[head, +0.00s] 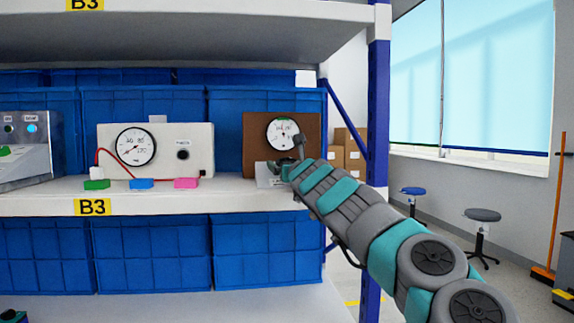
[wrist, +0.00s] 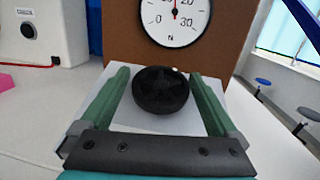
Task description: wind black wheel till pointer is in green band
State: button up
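The black wheel (wrist: 161,90) is a round knob in front of a brown panel (wrist: 110,35). In the wrist view my gripper (wrist: 159,76) is open, with one green finger on each side of the wheel and gaps showing between fingers and wheel. Above the wheel is a white dial (wrist: 172,30) with a red pointer (wrist: 175,8) aimed nearly straight up, near the 20; the dial's top is cut off. In the head view the whole dial (head: 284,133) shows, with a faint greenish mark at its top, but it is too small to read. There my gripper (head: 278,168) hides the wheel.
A white box (head: 110,165) with a second gauge and a black knob stands left on the same shelf. Green, blue and pink blocks (head: 142,183) lie before it. A blue shelf post (head: 377,110) is right of the panel. Bare shelf lies around the panel's white base.

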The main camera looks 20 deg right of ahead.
jog(key=shift+s, duration=0.1)
jog(key=shift+s+f+b, duration=0.1)
jog(key=shift+s+b, duration=0.15)
jog(key=shift+b, duration=0.05)
jog(key=shift+s+a+f+b, duration=0.15)
jog(key=shift+s+b, duration=0.3)
jog(key=shift+s, duration=0.7)
jog(key=shift+s+a+b, duration=0.25)
jog(key=shift+s+b, duration=0.25)
jog(key=shift+s, duration=0.7)
jog(key=shift+s+a+f+b, duration=0.15)
jog(key=shift+s+b, duration=0.3)
jog(key=shift+s, duration=0.7)
jog(key=shift+r, duration=0.1)
